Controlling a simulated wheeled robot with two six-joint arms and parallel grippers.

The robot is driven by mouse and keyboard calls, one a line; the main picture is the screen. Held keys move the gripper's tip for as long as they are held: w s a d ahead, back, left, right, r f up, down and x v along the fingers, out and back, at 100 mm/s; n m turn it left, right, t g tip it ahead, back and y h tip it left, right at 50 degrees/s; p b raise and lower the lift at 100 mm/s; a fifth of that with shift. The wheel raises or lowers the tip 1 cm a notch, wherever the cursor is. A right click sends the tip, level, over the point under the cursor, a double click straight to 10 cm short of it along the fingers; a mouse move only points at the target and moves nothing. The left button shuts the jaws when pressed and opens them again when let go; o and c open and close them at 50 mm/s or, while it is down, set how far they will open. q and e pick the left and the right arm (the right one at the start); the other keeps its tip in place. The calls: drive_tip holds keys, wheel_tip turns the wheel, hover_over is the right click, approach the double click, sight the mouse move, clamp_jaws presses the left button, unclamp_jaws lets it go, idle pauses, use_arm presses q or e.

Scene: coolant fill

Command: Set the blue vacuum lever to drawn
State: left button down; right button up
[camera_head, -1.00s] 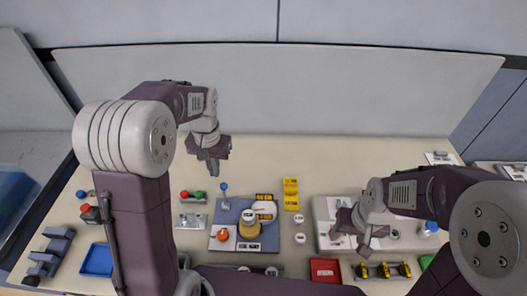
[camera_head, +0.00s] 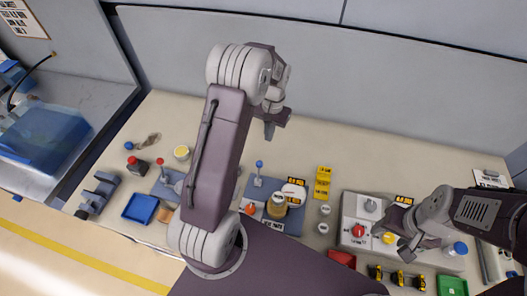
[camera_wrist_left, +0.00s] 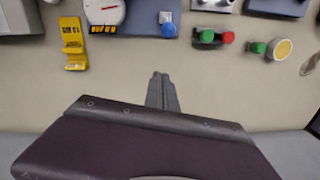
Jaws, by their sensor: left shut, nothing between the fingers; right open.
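The blue-knobbed lever (camera_head: 259,166) stands up from a blue-grey panel (camera_head: 250,190) near the middle of the table. In the left wrist view its blue ball (camera_wrist_left: 169,30) is at the top, right of a round white gauge (camera_wrist_left: 104,10). My left gripper (camera_head: 270,132) is shut and empty, above and behind the lever in the head view. It does not touch the lever; in the left wrist view, bare table shows between the closed fingertips (camera_wrist_left: 160,76) and the ball. My right gripper (camera_head: 406,250) is open, low over the grey panel at the right.
The panel also carries an orange knob (camera_head: 250,209) and a tan-sided gauge (camera_head: 276,206). A yellow label strip (camera_head: 322,183) lies to its right. A grey panel with a red knob (camera_head: 358,231) is further right. A blue tray (camera_head: 140,207) is at left. The table behind the lever is clear.

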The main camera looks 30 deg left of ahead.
use_arm(q)
drive_tip(key=s+f+p, duration=0.2)
drive_tip(key=s+f, duration=0.2)
drive_tip(key=f, duration=0.2)
drive_tip(key=shift+s+p, duration=0.25)
drive_tip(key=shift+p, duration=0.15)
drive_tip(key=shift+w+f, duration=0.1)
drive_tip(key=shift+w, duration=0.05)
